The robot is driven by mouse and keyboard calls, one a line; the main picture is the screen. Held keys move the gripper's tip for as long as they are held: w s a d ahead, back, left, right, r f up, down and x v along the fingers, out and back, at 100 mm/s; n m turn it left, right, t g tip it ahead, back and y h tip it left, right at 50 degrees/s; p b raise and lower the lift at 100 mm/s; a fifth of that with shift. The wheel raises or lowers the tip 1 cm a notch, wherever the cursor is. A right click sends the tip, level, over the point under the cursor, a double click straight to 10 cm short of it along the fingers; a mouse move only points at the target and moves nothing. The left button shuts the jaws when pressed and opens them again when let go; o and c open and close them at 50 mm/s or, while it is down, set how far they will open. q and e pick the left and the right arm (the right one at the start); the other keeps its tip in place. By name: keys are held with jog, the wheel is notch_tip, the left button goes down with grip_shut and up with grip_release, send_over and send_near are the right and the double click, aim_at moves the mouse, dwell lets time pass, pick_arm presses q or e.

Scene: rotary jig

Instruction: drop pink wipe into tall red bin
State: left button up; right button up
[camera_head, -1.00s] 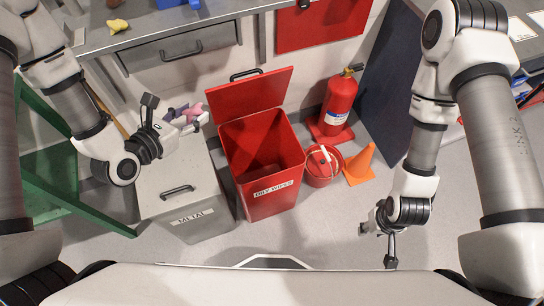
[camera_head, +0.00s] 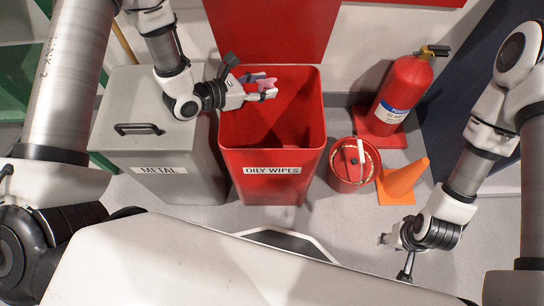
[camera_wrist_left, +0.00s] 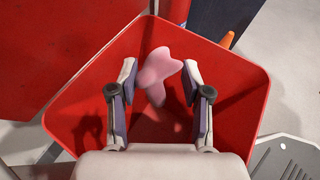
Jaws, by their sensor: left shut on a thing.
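The tall red bin (camera_head: 306,125) stands open, with a label reading "OILY WIPES" on its front. My left gripper (camera_head: 263,88) is above the bin's mouth, towards its left side, and is shut on the pink wipe (camera_head: 269,83). In the left wrist view the pink wipe (camera_wrist_left: 158,72) shows between the two fingers, with the inside of the red bin (camera_wrist_left: 235,95) below and around it. My right gripper (camera_head: 394,256) is open and empty, low at the right, away from the bin.
A grey bin (camera_head: 165,185) labelled "METAL", with a closed lid, stands left of the red bin. The red lid (camera_head: 275,25) is raised behind the opening. A red bucket (camera_head: 352,172), an orange cone (camera_head: 403,182) and a fire extinguisher (camera_head: 404,90) stand to the right.

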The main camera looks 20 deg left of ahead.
pick_arm(q)
notch_tip(320, 180, down, 6)
jog(key=b, duration=0.5)
jog(key=shift+r, duration=0.25)
jog(key=o, duration=1)
jog(key=shift+s+a+r, duration=0.1)
jog(key=shift+a, duration=0.05)
jog(key=shift+v, duration=5.9)
